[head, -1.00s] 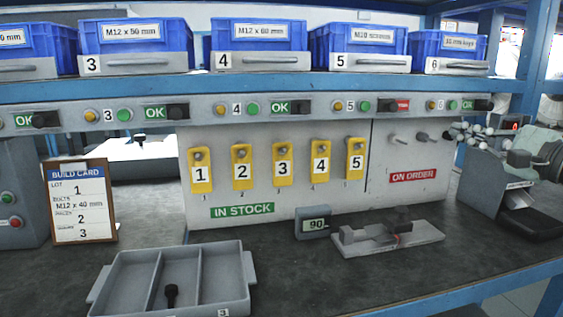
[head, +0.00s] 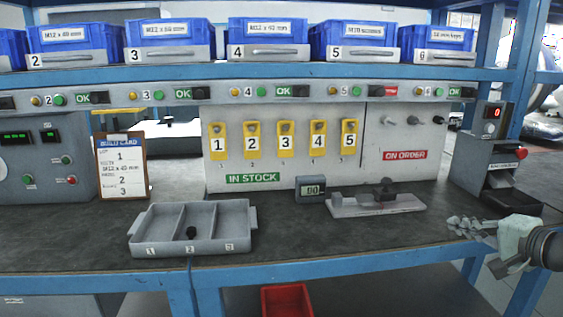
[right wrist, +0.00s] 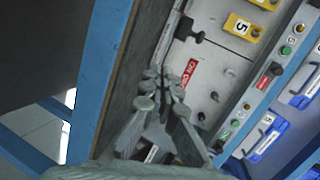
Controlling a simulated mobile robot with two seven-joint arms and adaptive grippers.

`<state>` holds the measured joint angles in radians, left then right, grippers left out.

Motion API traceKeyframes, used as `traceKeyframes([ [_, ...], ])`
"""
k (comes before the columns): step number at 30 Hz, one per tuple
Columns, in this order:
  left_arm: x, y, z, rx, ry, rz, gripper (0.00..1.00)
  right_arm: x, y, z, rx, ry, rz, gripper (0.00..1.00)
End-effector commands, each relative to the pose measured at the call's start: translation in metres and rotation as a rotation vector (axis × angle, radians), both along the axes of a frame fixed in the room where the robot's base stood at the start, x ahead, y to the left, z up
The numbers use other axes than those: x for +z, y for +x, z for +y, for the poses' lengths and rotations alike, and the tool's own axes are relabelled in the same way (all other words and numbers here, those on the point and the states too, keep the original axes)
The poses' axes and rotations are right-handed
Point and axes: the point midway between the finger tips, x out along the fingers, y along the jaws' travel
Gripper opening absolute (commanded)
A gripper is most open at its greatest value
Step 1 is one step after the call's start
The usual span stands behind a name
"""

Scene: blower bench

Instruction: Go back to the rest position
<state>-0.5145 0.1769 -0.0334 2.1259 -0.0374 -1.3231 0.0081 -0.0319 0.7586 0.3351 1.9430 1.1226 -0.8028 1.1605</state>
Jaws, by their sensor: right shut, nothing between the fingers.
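My right gripper (head: 462,222) is at the right front edge of the bench in the head view, its fingers pointing left. It is shut and holds nothing. Its closed fingers (right wrist: 160,78) also show in the right wrist view, with the pegboard and bench edge beyond them. It is apart from the bench items around it. My left gripper is not in view.
A grey three-part tray (head: 143,236) with a dark piece in its middle compartment stands at the front left. A grey fixture (head: 350,208) and a small display (head: 311,190) stand right of it. A grey machine (head: 480,165) is at the back right. A red bin (head: 287,300) sits below.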

Motion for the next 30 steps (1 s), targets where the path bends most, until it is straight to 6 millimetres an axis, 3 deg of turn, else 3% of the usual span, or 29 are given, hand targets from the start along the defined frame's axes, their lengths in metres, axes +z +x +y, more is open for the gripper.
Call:
traceKeyframes([
  [1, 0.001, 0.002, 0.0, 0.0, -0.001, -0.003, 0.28, -0.037, -0.007, 0.009, 0.018, -0.074, 0.05, 0.0],
  [5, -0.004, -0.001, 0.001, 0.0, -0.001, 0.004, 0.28, -0.121, -0.034, 0.027, 0.088, -0.3, 0.169, 0.0],
  [8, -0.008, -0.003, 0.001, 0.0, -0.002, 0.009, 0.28, -0.186, -0.064, 0.045, 0.172, -0.481, 0.267, 0.0],
  [12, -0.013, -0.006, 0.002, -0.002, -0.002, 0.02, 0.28, -0.27, -0.124, 0.074, 0.343, -0.745, 0.41, 0.0],
  [15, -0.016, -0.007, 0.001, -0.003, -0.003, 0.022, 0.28, -0.319, -0.174, 0.097, 0.5, -0.926, 0.506, 0.0],
  [18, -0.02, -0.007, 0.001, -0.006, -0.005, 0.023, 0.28, -0.352, -0.221, 0.117, 0.658, -1.078, 0.582, 0.0],
  [22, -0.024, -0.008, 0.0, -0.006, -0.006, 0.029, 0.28, -0.375, -0.266, 0.134, 0.822, -1.214, 0.65, 0.0],
  [25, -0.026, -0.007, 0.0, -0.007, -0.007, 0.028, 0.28, -0.382, -0.284, 0.14, 0.894, -1.269, 0.675, 0.0],
  [30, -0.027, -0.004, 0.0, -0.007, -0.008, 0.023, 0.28, -0.384, -0.29, 0.141, 0.921, -1.292, 0.684, 0.0],
])
